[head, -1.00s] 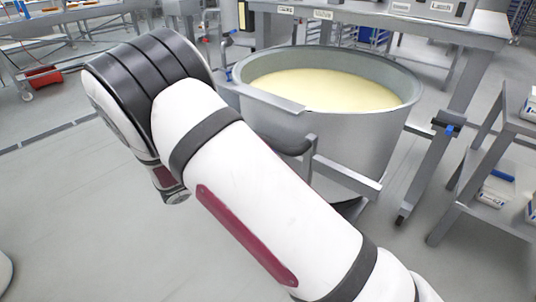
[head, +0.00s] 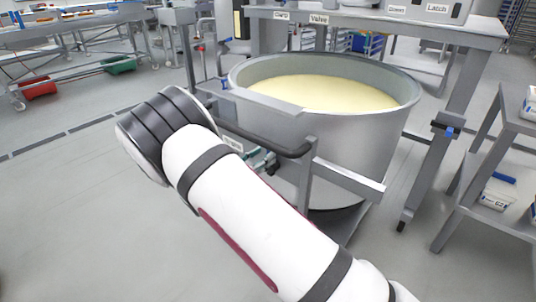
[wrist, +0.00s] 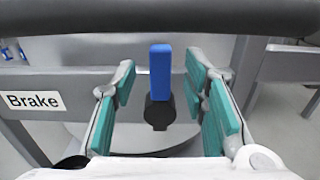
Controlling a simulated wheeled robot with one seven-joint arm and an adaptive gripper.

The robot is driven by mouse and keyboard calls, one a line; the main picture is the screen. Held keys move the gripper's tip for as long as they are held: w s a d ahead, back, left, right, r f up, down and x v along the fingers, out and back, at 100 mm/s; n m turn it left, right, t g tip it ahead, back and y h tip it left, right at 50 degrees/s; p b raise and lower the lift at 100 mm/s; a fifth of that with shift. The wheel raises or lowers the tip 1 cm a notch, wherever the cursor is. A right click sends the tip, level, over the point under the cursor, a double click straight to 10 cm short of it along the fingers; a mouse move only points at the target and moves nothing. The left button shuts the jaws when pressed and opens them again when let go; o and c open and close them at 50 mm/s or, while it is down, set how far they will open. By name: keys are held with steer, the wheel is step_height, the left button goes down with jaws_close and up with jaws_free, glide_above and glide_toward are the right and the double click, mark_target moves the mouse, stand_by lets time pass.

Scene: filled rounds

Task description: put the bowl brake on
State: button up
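The large grey bowl (head: 372,140), filled with pale yellow dough or batter, stands in a metal frame in the head view. A white "Brake" label (wrist: 33,101) is on the frame's grey bar in the wrist view; it also shows partly in the head view (head: 232,144). Right of it, a lever with a blue grip (wrist: 160,72) and black base points upward. My gripper (wrist: 163,84) is open, with teal pads on both sides of the lever and visible gaps. In the head view my gripper (head: 264,160) is by the frame, partly behind my arm; the lever is hidden there.
A dark rounded handle bar (wrist: 160,17) crosses the top of the wrist view, close above the gripper. In the head view a table (head: 470,28) stands behind the bowl and a shelf cart (head: 490,225) on the right.

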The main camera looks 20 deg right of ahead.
mark_target(269, 151)
steer(key=shift+x, duration=1.7)
jaws_close()
